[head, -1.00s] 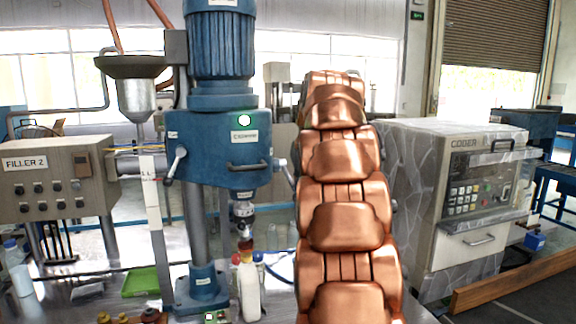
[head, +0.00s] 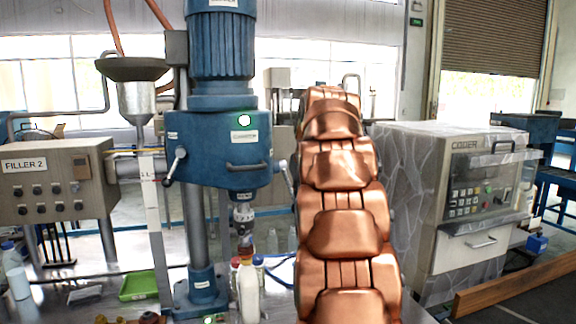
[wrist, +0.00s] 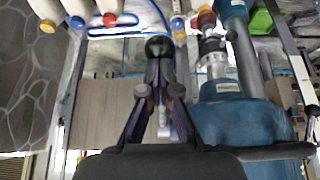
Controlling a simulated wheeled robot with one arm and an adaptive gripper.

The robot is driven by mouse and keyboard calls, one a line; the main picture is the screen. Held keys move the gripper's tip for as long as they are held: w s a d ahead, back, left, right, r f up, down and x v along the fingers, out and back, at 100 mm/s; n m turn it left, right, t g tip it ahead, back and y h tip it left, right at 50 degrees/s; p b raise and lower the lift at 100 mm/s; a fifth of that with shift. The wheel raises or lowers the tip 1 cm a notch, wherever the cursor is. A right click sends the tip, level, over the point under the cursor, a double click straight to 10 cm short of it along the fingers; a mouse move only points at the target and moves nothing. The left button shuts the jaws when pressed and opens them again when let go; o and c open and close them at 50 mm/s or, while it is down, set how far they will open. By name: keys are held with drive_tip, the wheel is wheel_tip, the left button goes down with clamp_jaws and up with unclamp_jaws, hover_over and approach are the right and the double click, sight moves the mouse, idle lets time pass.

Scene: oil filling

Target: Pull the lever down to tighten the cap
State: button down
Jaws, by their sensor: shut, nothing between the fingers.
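The blue capping machine (head: 220,150) stands left of my copper arm, with its silver chuck (head: 243,213) low over the cap (head: 245,245) of a white bottle (head: 248,290). The wrist view, which looks upside down, shows the chuck (wrist: 211,50) at the red cap (wrist: 206,20); I cannot tell whether they touch. My gripper (wrist: 160,88) is shut and empty. Its fingertips are at a lever's round black knob (wrist: 159,46), beside the chuck; contact is unclear. In the head view my arm hides the gripper and knob. A silvery rod shows between the finger links.
The coder machine (head: 455,190) stands to the right of my arm, and the Filler 2 box (head: 60,185) on the left. A green tray (head: 138,286) lies on the table. Several capped white bottles (wrist: 75,8) line the top of the wrist view.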

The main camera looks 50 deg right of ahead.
sight(295, 207)
drive_tip(key=shift+f, duration=0.1)
drive_tip(key=shift+b+x, duration=0.5)
drive_tip(key=shift+x, duration=0.95)
drive_tip(key=shift+w+f, duration=0.1)
drive_tip(key=shift+f, duration=0.05)
drive_tip(key=shift+w+f, duration=0.1)
drive_tip(key=shift+f, duration=0.05)
drive_tip(key=shift+w+d+f, duration=0.35)
drive_tip(key=shift+w+f, duration=0.15)
drive_tip(key=shift+f, duration=0.15)
drive_tip(key=shift+w+d+f+b, duration=0.2)
drive_tip(key=shift+w+f+b, duration=0.1)
drive_tip(key=shift+w+f, duration=0.1)
drive_tip(key=shift+f, duration=0.1)
idle(0.7)
